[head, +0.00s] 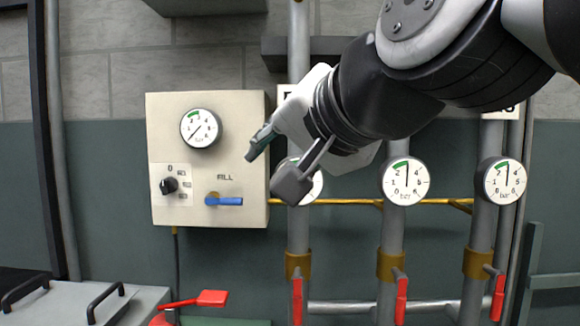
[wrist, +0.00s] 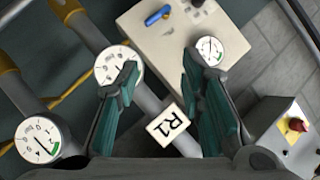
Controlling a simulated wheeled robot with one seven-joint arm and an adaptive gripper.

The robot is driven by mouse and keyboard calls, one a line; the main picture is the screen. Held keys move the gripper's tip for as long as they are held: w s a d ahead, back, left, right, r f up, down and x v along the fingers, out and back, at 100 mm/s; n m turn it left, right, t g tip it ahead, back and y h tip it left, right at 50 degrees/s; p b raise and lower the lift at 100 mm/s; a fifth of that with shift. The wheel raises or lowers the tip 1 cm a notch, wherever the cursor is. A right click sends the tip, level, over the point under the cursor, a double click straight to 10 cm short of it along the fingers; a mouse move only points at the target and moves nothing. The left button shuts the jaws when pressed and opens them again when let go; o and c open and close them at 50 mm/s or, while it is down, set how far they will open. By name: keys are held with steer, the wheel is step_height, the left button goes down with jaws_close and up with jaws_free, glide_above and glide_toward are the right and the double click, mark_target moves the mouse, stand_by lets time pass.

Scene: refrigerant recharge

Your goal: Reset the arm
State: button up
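My gripper (head: 275,167) is in front of the wall, just right of the beige control box (head: 165,105). Its two fingers are spread apart with nothing between them. In the wrist view the gripper (wrist: 160,95) also shows open, with teal finger pads apart and a white R1 label (wrist: 167,123) visible beyond the gap. My arm comes in from the upper right in the head view and hides part of the first pipe and its gauge.
The box carries a gauge (head: 200,128), a black knob (head: 169,185) and a blue FILL lever (head: 224,201) lying horizontal. Pipes to the right have gauges (head: 405,181) and hanging red handles (head: 401,301).

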steer(key=s+d+f+n+g+h, duration=0.25)
steer(key=s+d+f+g, duration=0.35)
steer(key=s+d+f, duration=0.7)
steer(key=s+d+f+n+g+h, duration=0.1)
steer(key=s+d+f+g+h, duration=0.45)
steer(key=s+f, duration=0.8)
steer(key=w+d+r+t+y+p, duration=0.1)
steer(key=r+p, duration=0.8)
steer(key=w+d+r+t+p, duration=0.1)
steer(key=w+r+t+p, duration=0.1)
steer(key=r+p, duration=0.7)
steer(key=shift+r+y+p, duration=0.2)
steer(key=shift+y+p, duration=0.2)
steer(key=shift+p, duration=0.05)
